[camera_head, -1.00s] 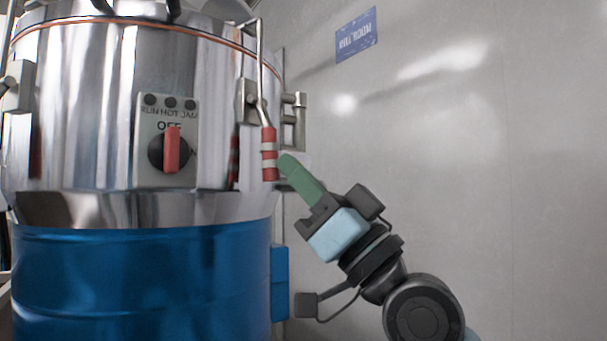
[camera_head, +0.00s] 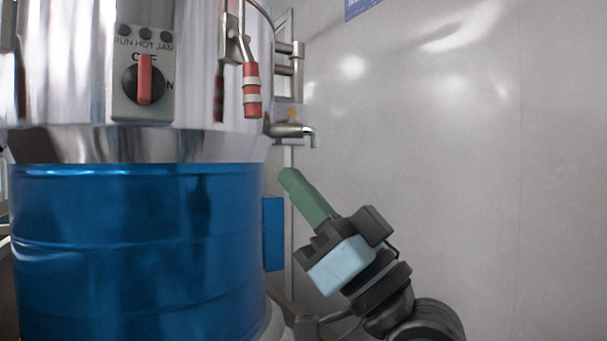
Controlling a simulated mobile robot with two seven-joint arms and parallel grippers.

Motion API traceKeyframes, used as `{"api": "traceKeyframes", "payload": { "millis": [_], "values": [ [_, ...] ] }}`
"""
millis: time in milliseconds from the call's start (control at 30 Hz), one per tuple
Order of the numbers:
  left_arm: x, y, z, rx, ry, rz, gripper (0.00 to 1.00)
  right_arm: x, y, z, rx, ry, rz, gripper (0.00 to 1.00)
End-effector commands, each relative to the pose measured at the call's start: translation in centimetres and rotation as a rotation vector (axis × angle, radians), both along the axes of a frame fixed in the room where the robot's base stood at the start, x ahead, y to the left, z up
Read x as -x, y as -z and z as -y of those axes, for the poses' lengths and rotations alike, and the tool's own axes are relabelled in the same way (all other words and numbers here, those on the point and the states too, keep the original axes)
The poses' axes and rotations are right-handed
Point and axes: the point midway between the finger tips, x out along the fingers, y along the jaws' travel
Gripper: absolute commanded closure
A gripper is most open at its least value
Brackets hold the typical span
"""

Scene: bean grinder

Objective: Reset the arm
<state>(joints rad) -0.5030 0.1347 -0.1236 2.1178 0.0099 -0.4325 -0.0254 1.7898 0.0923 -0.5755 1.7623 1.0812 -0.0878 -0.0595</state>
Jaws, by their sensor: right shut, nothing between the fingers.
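My right gripper (camera_head: 286,177) has green fingers, a light blue body and a black wrist. It is shut and empty, pointing up and to the left. Its tips are in front of the wall, just right of the blue drum section, below a small metal spout. The bean grinder (camera_head: 70,80) fills the left side, with a shiny steel upper body and a blue lower drum (camera_head: 130,250). Its control panel (camera_head: 142,75) has a red knob (camera_head: 145,78) standing upright at OFF. A lever with a red and white striped grip (camera_head: 251,90) hangs at the grinder's right side, apart from my gripper.
A metal spout (camera_head: 290,129) sticks out right of the grinder, above my gripper. A blue box (camera_head: 273,233) is on the drum's right side. The grey wall (camera_head: 450,150) is bare to the right, with a blue sign (camera_head: 358,7) cut by the top edge.

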Motion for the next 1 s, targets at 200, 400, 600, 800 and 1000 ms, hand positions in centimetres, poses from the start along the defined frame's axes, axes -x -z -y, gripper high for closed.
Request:
{"api": "traceKeyframes", "payload": {
  "millis": [200,400,600,800,1000],
  "values": [
    [0.0,0.2,0.0,0.0,0.0,-0.002,0.67,0.2,0.6,-0.1,-0.002,0.001,0.003,1.0],
    [0.1,0.2,0.0,-0.001,0.0,-0.003,0.67,0.2,0.5,0.0,-0.002,0.001,0.003,1.0],
    [0.2,-0.7,0.0,0.0,0.0,-0.001,0.67,0.6,-0.8,0.0,-0.002,0.001,0.01,1.0],
    [-0.4,-5.4,0.0,-0.001,0.0,0.037,0.67,2.8,-7.8,0.0,-0.002,0.002,0.052,1.0],
    [-1.4,-11.3,0.0,0.0,0.001,0.089,0.67,5.7,-16.2,0.0,-0.003,0.001,0.107,1.0]
  ]
}}
